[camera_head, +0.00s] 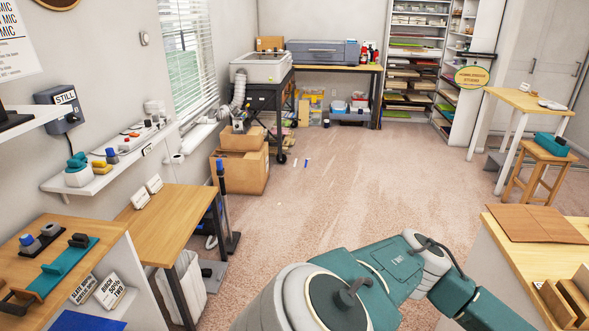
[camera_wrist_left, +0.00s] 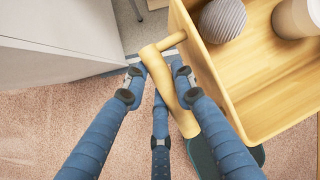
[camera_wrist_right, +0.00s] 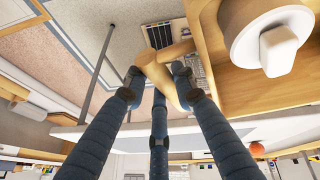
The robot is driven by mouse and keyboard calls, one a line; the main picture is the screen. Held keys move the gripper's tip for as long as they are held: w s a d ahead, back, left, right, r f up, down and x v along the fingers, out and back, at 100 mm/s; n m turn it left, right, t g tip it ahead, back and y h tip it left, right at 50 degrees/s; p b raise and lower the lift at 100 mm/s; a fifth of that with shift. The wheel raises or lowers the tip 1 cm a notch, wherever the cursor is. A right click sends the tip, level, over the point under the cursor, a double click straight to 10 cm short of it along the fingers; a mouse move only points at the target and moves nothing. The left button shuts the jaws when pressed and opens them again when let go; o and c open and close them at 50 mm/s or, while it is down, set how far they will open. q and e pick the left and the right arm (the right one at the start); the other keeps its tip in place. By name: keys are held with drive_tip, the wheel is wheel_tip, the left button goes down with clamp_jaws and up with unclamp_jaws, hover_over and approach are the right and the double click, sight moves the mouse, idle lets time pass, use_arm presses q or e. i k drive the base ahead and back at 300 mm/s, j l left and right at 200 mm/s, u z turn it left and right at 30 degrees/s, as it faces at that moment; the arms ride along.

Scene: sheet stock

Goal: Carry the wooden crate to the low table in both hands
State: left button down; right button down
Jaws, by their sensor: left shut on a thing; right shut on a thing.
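The wooden crate shows in the left wrist view (camera_wrist_left: 258,75) at the upper right, with a grey ridged ball (camera_wrist_left: 222,19) and a pale round container (camera_wrist_left: 298,16) inside. My left gripper (camera_wrist_left: 158,78) is shut on a light wooden bar handle (camera_wrist_left: 183,112) at the crate's side. In the right wrist view the crate (camera_wrist_right: 222,88) is at the right, with a white round object (camera_wrist_right: 268,38) in it. My right gripper (camera_wrist_right: 160,78) is shut on the other wooden handle (camera_wrist_right: 163,80). The head view shows neither crate nor grippers. Several tables show there; I cannot tell which is the low table.
A wooden-topped table (camera_head: 170,222) stands at the left, with a white bin (camera_head: 183,285) below. Cardboard boxes (camera_head: 240,170) and a black-framed machine stand (camera_head: 268,98) are beyond. A stool (camera_head: 541,160) and a counter (camera_head: 520,258) are at the right. Carpet (camera_head: 330,175) between is mostly clear.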

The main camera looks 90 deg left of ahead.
sight(185, 207)
drive_tip(key=u, duration=2.4)
drive_tip(key=i+u, duration=0.2)
drive_tip(key=u, duration=0.2)
drive_tip(key=i+l+u, duration=0.1)
drive_tip(key=u, duration=0.3)
drive_tip(key=i+l, duration=0.3)
drive_tip(key=i, duration=0.25)
drive_tip(key=i+l, duration=0.3)
drive_tip(key=i, duration=0.25)
drive_tip(key=i+l, duration=0.1)
drive_tip(key=i, duration=1)
drive_tip(key=i+l, duration=0.1)
drive_tip(key=i, duration=0.95)
drive_tip(key=i+u, duration=0.1)
drive_tip(key=u, duration=1.85)
